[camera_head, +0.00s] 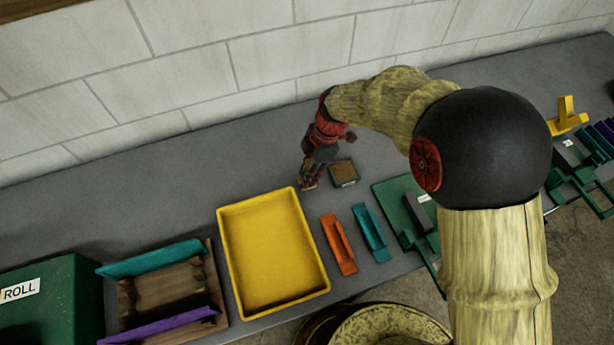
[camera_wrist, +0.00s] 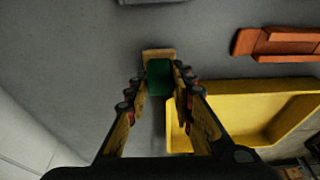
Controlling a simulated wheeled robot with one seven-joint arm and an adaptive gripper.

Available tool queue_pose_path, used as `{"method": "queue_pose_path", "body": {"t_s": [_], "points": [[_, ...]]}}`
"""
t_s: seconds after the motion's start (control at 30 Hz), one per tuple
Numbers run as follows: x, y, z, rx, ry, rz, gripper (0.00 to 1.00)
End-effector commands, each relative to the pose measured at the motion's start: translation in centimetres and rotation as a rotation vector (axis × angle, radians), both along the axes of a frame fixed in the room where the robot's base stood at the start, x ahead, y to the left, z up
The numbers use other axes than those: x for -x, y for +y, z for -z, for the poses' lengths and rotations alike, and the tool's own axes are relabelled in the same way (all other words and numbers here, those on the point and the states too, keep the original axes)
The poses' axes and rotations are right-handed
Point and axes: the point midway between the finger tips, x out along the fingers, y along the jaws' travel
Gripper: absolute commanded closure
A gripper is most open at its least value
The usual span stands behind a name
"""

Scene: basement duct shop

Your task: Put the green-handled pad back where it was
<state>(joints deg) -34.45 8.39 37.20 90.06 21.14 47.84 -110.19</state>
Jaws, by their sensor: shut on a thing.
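My gripper (camera_wrist: 159,80) is shut on the green handle (camera_wrist: 160,77) of the pad; the pad's tan base (camera_wrist: 158,55) shows past the fingertips in the wrist view. In the head view my gripper (camera_head: 310,182) is just beyond the back right corner of the yellow tray (camera_head: 222,240), and the pad is mostly hidden by the fingers. I cannot tell whether the pad touches the bench. A small dark block with a tan top (camera_head: 343,172) sits just right of my gripper.
An orange channel piece (camera_head: 338,244) and a teal one (camera_head: 371,232) lie right of the tray. Farther right is a green fixture (camera_head: 395,193). A wooden rack (camera_head: 168,290) and a green box marked ROLL (camera_head: 60,305) stand left. The back left bench is clear.

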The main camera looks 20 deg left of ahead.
Motion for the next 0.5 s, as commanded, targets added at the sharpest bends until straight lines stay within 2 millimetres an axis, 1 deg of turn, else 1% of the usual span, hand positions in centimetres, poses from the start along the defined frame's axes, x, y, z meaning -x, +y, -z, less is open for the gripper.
{"method": "queue_pose_path", "body": {"t_s": [0.03,0.1,0.33,0.47,0.5], "points": [[0.12,-0.05,0.95,0.002,0.003,-0.001,0.97],[0.06,-0.02,1.47,0.001,0.001,-0.001,0.97],[0.05,0.01,1.45,0.0,0.0,0.0,0.97],[0.06,0.0,1.82,0.0,0.0,0.0,0.97],[0.08,0.0,1.8,0.001,0.001,0.0,0.75]]}}
